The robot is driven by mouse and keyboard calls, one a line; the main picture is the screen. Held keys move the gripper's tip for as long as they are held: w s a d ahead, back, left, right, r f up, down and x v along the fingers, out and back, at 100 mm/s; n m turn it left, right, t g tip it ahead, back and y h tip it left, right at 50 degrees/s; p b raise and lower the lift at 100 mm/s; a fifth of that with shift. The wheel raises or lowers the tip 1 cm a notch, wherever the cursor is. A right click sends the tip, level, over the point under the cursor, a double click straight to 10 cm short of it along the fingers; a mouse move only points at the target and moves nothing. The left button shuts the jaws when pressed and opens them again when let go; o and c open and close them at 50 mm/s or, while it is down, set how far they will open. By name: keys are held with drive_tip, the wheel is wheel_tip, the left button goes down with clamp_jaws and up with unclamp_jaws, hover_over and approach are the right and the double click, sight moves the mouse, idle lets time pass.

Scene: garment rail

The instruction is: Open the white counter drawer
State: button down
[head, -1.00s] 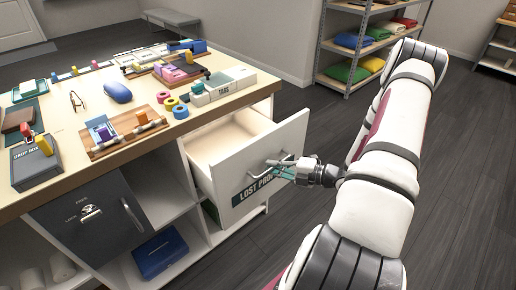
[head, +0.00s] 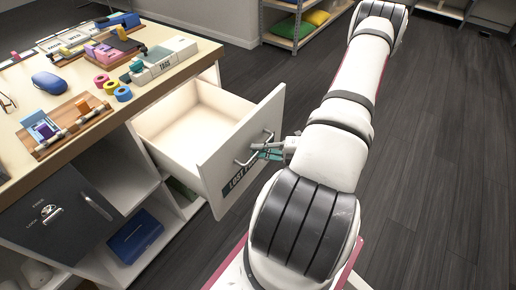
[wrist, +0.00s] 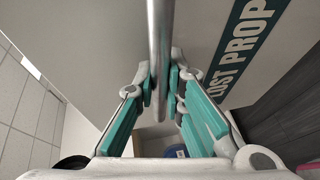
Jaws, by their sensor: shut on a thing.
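The white counter drawer (head: 225,152) stands well out from the counter, and its empty inside shows in the head view. Its front carries a dark label with "LOST PROP" lettering, which also shows in the wrist view (wrist: 248,45). A metal bar handle (head: 246,162) is fixed to the front. My gripper (head: 268,151) is at this handle. In the wrist view, the fingers of my gripper (wrist: 160,88) are closed around the handle bar (wrist: 158,40). My arm partly hides the floor in front of the drawer.
The wooden counter top (head: 75,165) carries trays, tape rolls and boxes. A dark locked drawer front (head: 60,215) is at the left. A blue box (head: 135,235) lies on a shelf below. A metal rack (head: 300,30) stands at the back. The dark floor at the right is clear.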

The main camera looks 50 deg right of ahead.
drive_tip(key=c, duration=1.7)
unclamp_jaws()
drive_tip(key=shift+o, duration=0.2)
drive_tip(key=shift+s+d, duration=0.1)
drive_tip(key=v, duration=1.1)
drive_tip(key=shift+s, duration=0.35)
drive_tip(key=shift+d, duration=0.15)
drive_tip(key=w+a+r+n+g+y+p, duration=0.1)
drive_tip(key=w+a+r+n+g, duration=0.45)
drive_tip(key=a+r+n, duration=0.45)
drive_tip(key=w+a+r+n+g+y+p, duration=0.15)
drive_tip(key=w+a+r+n+g, duration=0.4)
drive_tip(key=r+n, duration=0.75)
drive_tip(key=s+a+r+n+h+p, duration=0.1)
drive_tip(key=s+a+r+n+h, duration=0.3)
drive_tip(key=n, duration=0.9)
drive_tip(key=s+a+r+n+h, duration=0.5)
drive_tip(key=a+r+n, duration=0.5)
drive_tip(key=n, duration=0.4)
drive_tip(key=shift+a+t+p, duration=0.25)
drive_tip(key=shift+t+p, duration=0.1)
drive_tip(key=shift+t, duration=0.05)
